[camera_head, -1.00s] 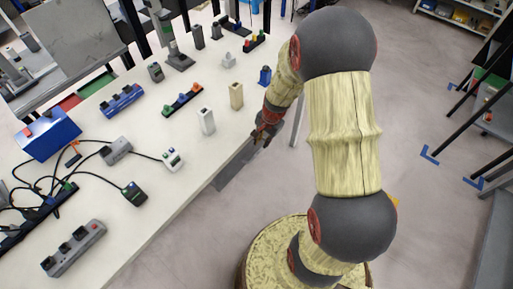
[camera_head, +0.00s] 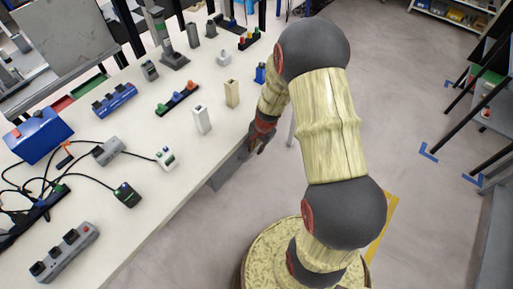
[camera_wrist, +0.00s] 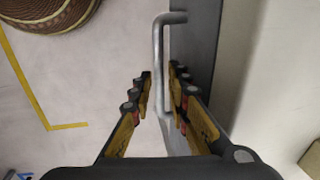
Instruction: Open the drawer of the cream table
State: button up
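The cream table (camera_head: 165,205) fills the left of the head view. Its grey drawer (camera_head: 228,168) shows below the table's right edge, partly hidden by my gripper. In the wrist view the grey drawer front (camera_wrist: 190,50) runs along the right, with a bent metal bar handle (camera_wrist: 159,60) standing off it. My gripper (camera_wrist: 158,88) is open, its two fingers apart on either side of the handle. The handle lies between them with a visible gap at the left finger. In the head view my gripper (camera_head: 262,140) is beside the table edge, at the drawer's far end.
Blocks, power strips (camera_head: 65,252), a blue box (camera_head: 39,135) and cables cover the tabletop. A white block (camera_head: 201,120) and a beige block (camera_head: 231,93) stand near the edge. Dark racks (camera_head: 480,110) stand at far right.

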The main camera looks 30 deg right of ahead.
jog(key=shift+c, duration=1.2)
grip_shut()
